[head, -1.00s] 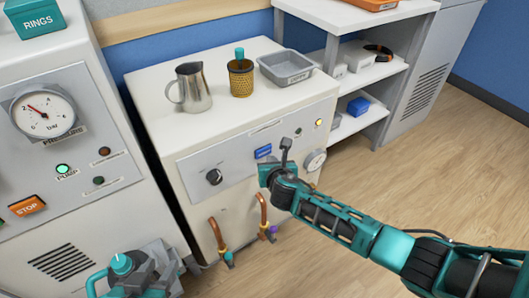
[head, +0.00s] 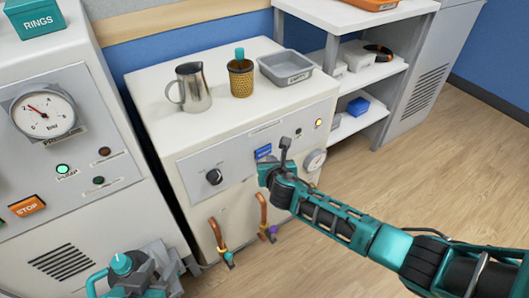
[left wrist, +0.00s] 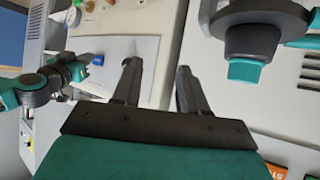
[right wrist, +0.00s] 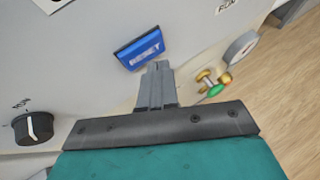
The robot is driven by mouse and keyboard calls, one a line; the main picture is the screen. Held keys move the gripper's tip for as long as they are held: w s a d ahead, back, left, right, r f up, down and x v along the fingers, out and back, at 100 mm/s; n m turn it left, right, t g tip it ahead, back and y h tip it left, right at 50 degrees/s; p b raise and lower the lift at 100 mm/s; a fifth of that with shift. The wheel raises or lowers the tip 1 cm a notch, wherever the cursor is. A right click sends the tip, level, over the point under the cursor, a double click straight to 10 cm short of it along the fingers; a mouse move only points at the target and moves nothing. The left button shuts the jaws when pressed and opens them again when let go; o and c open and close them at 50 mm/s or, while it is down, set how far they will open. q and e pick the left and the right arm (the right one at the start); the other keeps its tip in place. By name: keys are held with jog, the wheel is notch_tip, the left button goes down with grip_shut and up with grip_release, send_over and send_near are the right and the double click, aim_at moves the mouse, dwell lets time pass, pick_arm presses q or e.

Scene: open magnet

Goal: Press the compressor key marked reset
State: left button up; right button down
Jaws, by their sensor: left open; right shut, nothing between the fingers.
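The blue reset key (head: 263,152) is on the front panel of the white compressor cabinet (head: 190,143). In the right wrist view the key (right wrist: 140,47) shows its RESET lettering. My right gripper (right wrist: 157,66) is shut and empty, with its fingertips at the key's lower edge in that view; I cannot tell whether they touch it. In the head view my right gripper (head: 268,170) is just below the key, its fingertips largely hidden. My left gripper (left wrist: 157,70) is open and empty, low at the left beside the neighbouring machine.
A black knob (head: 214,177) and a small gauge (head: 315,160) flank the key. Copper pipes (head: 216,234) with valves stand out below. A jug (head: 193,87), a mesh cup (head: 241,78) and a grey tray (head: 285,67) stand on top. An orange STOP key (head: 28,206) is on the left machine.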

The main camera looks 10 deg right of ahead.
jog(key=shift+w+a, duration=0.15)
jog(key=shift+w, duration=0.1)
jog(key=shift+w+a, duration=0.1)
jog(key=shift+w, duration=0.3)
dwell(0.6)
dwell(0.3)
jog(key=shift+s+d+p, duration=0.3)
jog(key=shift+s+p, duration=0.3)
jog(key=shift+s, duration=0.2)
